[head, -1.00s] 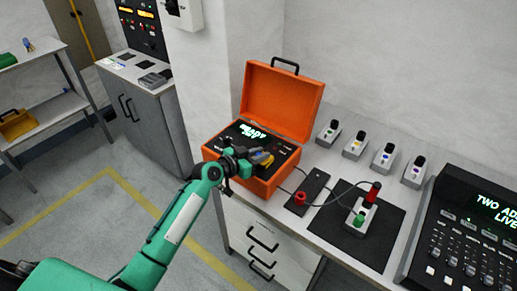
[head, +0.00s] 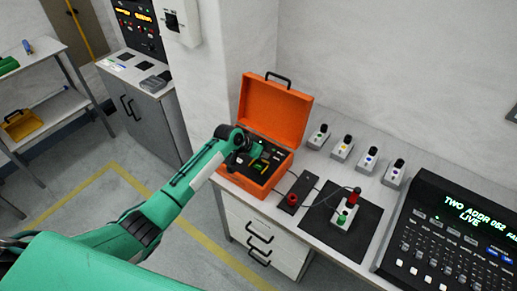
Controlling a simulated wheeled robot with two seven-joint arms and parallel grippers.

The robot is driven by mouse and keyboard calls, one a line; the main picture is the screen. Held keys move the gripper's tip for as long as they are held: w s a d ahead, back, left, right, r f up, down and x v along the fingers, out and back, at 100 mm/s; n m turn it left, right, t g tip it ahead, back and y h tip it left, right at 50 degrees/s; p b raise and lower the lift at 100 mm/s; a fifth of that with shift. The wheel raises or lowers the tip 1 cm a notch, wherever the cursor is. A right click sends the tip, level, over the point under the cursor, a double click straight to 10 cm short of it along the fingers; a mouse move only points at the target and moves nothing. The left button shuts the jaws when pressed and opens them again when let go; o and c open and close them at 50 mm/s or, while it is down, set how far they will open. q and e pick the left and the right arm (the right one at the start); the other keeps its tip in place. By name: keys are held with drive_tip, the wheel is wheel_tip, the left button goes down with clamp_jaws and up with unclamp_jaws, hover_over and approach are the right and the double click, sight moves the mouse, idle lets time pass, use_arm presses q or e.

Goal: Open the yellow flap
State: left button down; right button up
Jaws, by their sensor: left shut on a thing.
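The open orange case (head: 274,110) stands on the bench with its lid tilted back. The case's lit text is covered by my arm. My right gripper is out of view.
Several small grey boxes with black tops (head: 343,148) stand along the wall. A black mat (head: 364,233) carries a grey box with red and green parts, cabled towards a black strip (head: 300,190). A lit console (head: 452,240) fills the bench's right end.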

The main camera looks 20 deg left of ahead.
use_arm(q)
drive_tip(key=shift+w+d+r+g+y, duration=0.2)
drive_tip(key=shift+w+r+g+y, duration=0.15)
drive_tip(key=shift+w+g, duration=0.4)
drive_tip(key=shift+f+g, duration=0.15)
drive_tip(key=shift+g, duration=0.5)
drive_tip(key=shift+w+d+f+n+g+y+b, duration=0.1)
drive_tip(key=shift+w+f+n+g+y+b, duration=0.05)
drive_tip(key=shift+w+g+y+b, duration=0.15)
drive_tip(key=shift+w+d+f+n+g+y+b, duration=0.15)
drive_tip(key=shift+g+y, duration=0.1)
drive_tip(key=shift+g, duration=0.15)
drive_tip(key=g+b, duration=0.1)
drive_tip(key=b, duration=0.1)
drive_tip(key=w+g+b, duration=0.1)
drive_tip(key=shift+d+f+g+y+b, duration=0.15)
drive_tip(key=shift+f+g+y+b, duration=0.15)
drive_tip(key=shift+y+b, duration=0.1)
drive_tip(key=shift+w+d+g+y+b, duration=0.1)
drive_tip(key=shift+w+g+y+b, duration=0.2)
drive_tip(key=shift+g+b, duration=0.8)
use_arm(e)
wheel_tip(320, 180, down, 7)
drive_tip(key=shift+b, duration=0.35)
use_arm(q)
drive_tip(key=shift+t, duration=0.3)
drive_tip(key=c, duration=1.3)
unclamp_jaws()
